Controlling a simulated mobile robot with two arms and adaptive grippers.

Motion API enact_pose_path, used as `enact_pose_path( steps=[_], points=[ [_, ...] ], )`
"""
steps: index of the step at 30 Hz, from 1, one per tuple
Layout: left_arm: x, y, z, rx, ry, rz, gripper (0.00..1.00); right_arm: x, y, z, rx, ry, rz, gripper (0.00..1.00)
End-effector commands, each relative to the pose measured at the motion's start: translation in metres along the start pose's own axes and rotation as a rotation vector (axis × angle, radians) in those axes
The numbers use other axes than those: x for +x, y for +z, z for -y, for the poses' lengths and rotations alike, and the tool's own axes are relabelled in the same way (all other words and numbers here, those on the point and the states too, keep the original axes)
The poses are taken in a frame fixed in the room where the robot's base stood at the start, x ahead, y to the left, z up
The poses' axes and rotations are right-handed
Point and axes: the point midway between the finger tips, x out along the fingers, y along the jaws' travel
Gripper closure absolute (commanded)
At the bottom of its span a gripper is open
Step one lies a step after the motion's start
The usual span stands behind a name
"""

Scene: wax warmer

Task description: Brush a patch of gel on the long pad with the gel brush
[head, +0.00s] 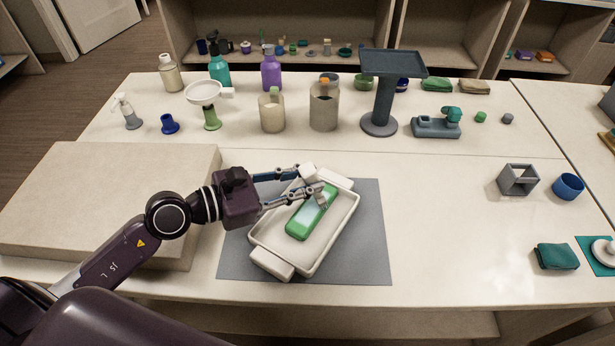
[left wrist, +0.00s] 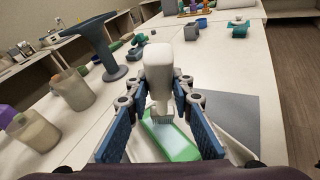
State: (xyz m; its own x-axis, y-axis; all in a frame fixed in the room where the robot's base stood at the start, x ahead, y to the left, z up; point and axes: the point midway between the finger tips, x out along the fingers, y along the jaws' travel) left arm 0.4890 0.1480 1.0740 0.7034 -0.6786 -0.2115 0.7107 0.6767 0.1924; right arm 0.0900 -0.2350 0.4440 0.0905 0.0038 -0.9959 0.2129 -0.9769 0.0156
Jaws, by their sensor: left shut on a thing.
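My left gripper (head: 313,180) is shut on the gel brush and holds it over the tray. The brush's thick white handle (left wrist: 158,68) stands up between the fingers in the left wrist view, and its pale bristles (left wrist: 160,108) point down at the pad. In the head view the white handle (head: 308,172) shows beside the fingertips. The long green pad (head: 312,212) lies at a slant in the white tray (head: 337,236). The pad (left wrist: 185,148) has a paler, whitish area on its face. The bristles are at or just above the pad; contact is unclear. My right gripper is out of view.
The tray is on a grey mat (head: 370,255). A beige slab (head: 90,190) lies at the left, under my arm. Bottles, jars and a dark pedestal stand (head: 385,95) are at the back. A grey open cube (head: 518,180) and a blue cup (head: 568,187) are at the right.

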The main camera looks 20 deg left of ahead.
Motion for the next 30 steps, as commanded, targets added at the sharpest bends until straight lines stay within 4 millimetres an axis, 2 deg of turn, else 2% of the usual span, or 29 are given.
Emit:
enact_pose_path(
  steps=[30],
  points=[
    [-0.019,-0.003,0.012,-0.001,-0.001,-0.002,1.00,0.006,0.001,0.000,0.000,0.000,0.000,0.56]
  ],
)
